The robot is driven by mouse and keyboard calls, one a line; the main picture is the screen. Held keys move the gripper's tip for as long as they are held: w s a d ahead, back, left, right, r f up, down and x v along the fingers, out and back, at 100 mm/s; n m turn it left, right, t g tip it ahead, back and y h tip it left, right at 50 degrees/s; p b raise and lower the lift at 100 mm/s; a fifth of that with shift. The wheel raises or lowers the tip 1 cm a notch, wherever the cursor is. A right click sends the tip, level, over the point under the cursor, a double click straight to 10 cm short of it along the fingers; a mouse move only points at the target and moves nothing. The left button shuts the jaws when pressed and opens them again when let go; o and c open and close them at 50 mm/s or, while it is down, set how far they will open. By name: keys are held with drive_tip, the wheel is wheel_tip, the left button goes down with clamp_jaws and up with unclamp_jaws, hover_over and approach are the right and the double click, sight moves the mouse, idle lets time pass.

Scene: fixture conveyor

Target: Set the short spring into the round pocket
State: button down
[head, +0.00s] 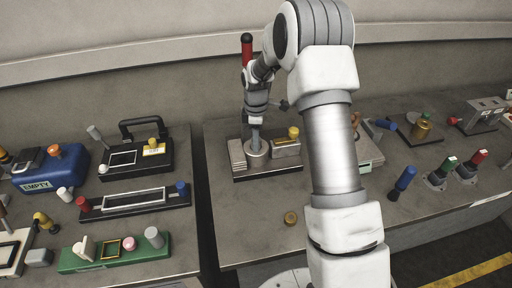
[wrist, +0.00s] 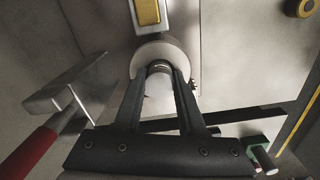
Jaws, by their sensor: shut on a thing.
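The pale round pocket (wrist: 146,57) is right at the fingertips in the wrist view. In the head view my gripper (head: 255,143) is over the grey round pocket (head: 257,158) on the dark fixture base (head: 268,174). The fingers partly cover the pocket, so I cannot tell how deep the spring sits.
A grey block with a yellow strip (head: 286,148) and a yellow knob (head: 293,132) stand right beside the pocket. A red-handled part (wrist: 35,150) is close to the left of my gripper.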

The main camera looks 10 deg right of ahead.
drive_tip(key=shift+r, duration=0.2)
drive_tip(key=shift+r+p, duration=0.5)
drive_tip(key=shift+r, duration=0.2)
drive_tip(key=shift+f, duration=0.15)
drive_tip(key=shift+f+b, duration=0.6)
drive_tip(key=shift+f, duration=0.15)
drive_tip(key=shift+c, duration=2.1)
unclamp_jaws()
